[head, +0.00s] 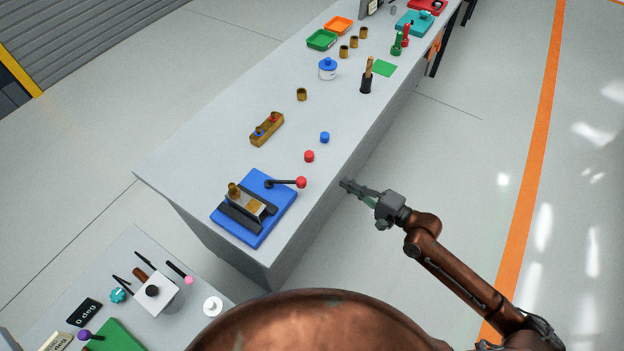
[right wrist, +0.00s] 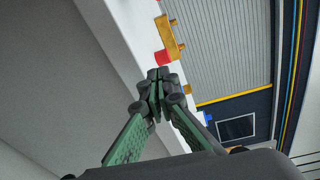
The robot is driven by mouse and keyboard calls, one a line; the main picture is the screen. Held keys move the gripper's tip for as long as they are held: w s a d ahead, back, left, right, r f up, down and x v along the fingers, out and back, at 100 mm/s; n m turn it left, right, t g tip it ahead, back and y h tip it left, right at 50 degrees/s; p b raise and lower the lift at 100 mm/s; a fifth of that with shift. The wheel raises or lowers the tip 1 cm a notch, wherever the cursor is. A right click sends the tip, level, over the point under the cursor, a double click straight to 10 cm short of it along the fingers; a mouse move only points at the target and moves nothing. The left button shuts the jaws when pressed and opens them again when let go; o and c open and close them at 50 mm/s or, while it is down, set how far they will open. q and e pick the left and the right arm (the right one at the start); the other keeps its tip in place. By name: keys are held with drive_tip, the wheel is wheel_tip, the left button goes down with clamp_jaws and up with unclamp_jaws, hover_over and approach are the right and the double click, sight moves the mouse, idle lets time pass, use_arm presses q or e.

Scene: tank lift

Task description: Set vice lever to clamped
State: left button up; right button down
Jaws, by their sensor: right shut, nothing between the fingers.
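The blue vice (head: 262,232) sits near the front corner of the long grey bench, with dark jaws and a brass-coloured piece between them. Its lever (head: 284,183) is a dark rod with a red ball knob (head: 301,182), pointing right toward the bench edge. My right gripper (head: 343,184) is shut and empty, just off the bench's right edge, to the right of the red knob and apart from it. In the right wrist view my right gripper (right wrist: 158,76) has its fingertips together, with the bench edge behind. My left gripper is not in view.
On the bench (head: 190,160) are a red cap (head: 309,156), a blue cap (head: 325,137), a wooden block with pegs (head: 267,129) and a brass cup (head: 302,94). Several trays and tools stand farther back. A second table (head: 190,325) with levers is at lower left.

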drive_tip(key=shift+y, duration=0.5)
drive_tip(key=w+a, duration=0.1)
drive_tip(key=a, duration=0.2)
drive_tip(key=w+a+r, duration=0.1)
drive_tip(key=w+a, duration=0.1)
drive_tip(key=a, duration=0.2)
drive_tip(key=w+a+r, duration=0.1)
drive_tip(key=a, duration=0.2)
drive_tip(key=shift+w+a, duration=0.2)
drive_tip(key=shift+w, duration=0.2)
drive_tip(key=s, duration=0.2)
drive_tip(key=s+p, duration=0.1)
drive_tip(key=shift+s+a+r, duration=0.25)
drive_tip(key=shift+a+r, duration=0.05)
drive_tip(key=shift+r, duration=0.05)
drive_tip(key=shift+s+a+g, duration=0.1)
drive_tip(key=shift+s+g, duration=0.05)
drive_tip(key=shift+g, duration=0.15)
